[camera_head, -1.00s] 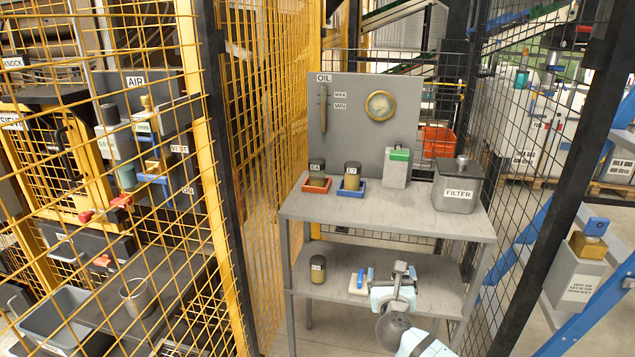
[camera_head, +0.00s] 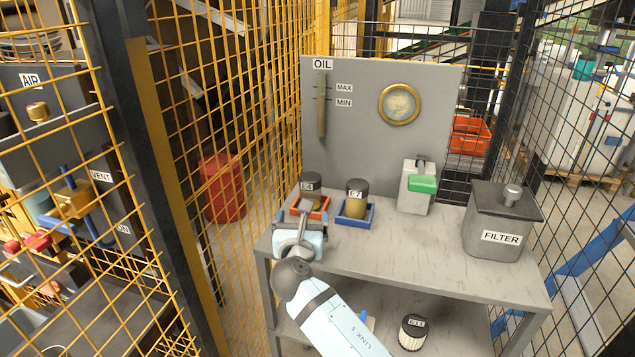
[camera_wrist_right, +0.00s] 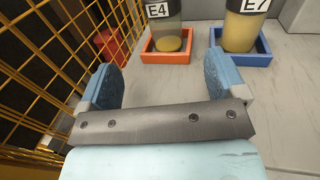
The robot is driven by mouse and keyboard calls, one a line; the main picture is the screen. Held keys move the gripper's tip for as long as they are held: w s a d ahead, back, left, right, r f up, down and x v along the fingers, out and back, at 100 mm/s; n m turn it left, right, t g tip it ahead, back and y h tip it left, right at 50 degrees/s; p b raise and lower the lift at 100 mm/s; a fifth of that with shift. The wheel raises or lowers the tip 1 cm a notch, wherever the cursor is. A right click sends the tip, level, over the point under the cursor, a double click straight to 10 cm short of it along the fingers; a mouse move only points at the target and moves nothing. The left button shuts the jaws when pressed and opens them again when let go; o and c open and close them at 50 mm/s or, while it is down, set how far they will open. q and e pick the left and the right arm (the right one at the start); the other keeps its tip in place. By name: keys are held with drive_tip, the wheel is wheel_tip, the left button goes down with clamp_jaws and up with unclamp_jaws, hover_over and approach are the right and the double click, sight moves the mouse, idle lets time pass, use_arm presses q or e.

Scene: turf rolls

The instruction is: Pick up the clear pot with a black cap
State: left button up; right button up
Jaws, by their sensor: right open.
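A clear pot with a black cap, labelled E4 (camera_head: 311,184), stands in a red tray (camera_head: 323,213) on the upper bench top. My right gripper (camera_head: 301,220) is open and empty in front of the red tray, apart from the E4 pot. Its fingers (camera_wrist_right: 159,78) point toward the pot. My left gripper is out of view.
Behind the pots is a grey OIL panel (camera_head: 345,150). A grey can with a green part (camera_head: 417,189) and a FILTER box (camera_head: 498,225) stand to the right. A black-topped white item (camera_head: 412,333) is on the lower shelf. Yellow mesh (camera_head: 265,150) borders the left; the bench front is clear.

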sight(309, 191)
drive_tip(key=w, duration=0.5)
drive_tip(key=w+b, duration=0.1)
drive_tip(key=w, duration=0.1)
drive_tip(key=shift+w+d, duration=0.3)
drive_tip(key=shift+w+d+b, duration=0.2)
drive_tip(key=shift+w+b, duration=0.05)
drive_tip(key=shift+w, duration=0.75)
drive_tip(key=shift+w+d+b, duration=0.15)
drive_tip(key=shift+w+b, duration=0.15)
drive_tip(key=shift+w, duration=0.65)
drive_tip(key=shift+w+d+b, duration=0.2)
drive_tip(key=shift+w+b, duration=0.05)
drive_tip(key=shift+w, duration=0.75)
drive_tip(key=c, duration=1.1)
